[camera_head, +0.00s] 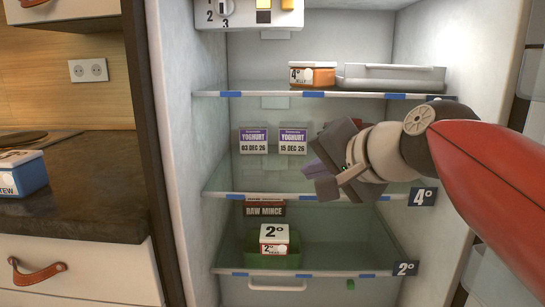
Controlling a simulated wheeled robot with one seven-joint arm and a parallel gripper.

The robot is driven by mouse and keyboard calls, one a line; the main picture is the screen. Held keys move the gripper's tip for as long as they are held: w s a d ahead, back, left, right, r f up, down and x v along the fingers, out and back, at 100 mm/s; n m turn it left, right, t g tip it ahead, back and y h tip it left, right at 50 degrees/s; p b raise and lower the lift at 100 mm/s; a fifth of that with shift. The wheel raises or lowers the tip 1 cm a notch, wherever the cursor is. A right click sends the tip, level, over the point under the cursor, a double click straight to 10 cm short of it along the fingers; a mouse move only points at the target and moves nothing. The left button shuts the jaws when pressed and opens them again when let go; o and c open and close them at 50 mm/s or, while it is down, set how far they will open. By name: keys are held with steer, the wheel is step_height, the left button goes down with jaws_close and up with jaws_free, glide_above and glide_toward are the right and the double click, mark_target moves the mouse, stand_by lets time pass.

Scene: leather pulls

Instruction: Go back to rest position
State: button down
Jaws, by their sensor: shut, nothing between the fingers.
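My gripper (319,179) is at the end of my red arm, which reaches in from the right in the head view. It is shut and empty, in front of or inside the open fridge (185,200), at the height of the middle shelf (330,197). Two yoghurts stand to its left, one marked 03 DEC 26 (253,141) and one marked 15 DEC 26 (293,141). They look apart from the gripper. A small purple patch shows by the fingers; I cannot tell what it is. The gripper hides part of the shelf behind it.
The upper shelf (262,94) holds an orange-and-white tub (312,75) and a pale lidded tray (390,77). Raw mince (264,210) and a box marked 2° (274,239) are lower down. A dark counter (95,190) with a blue stew box (22,175) is left.

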steer(key=s+d+f+n+g+h, duration=0.2)
steer(key=s+f, duration=0.5)
steer(key=f, duration=0.6)
steer(key=s+d+f+n+g+h, duration=0.3)
steer(key=s+d+f, duration=0.3)
steer(key=f, duration=0.7)
steer(key=shift+s+d+n+h, duration=0.2)
steer(key=shift+s+n+h, duration=0.45)
steer(key=shift+s, duration=0.5)
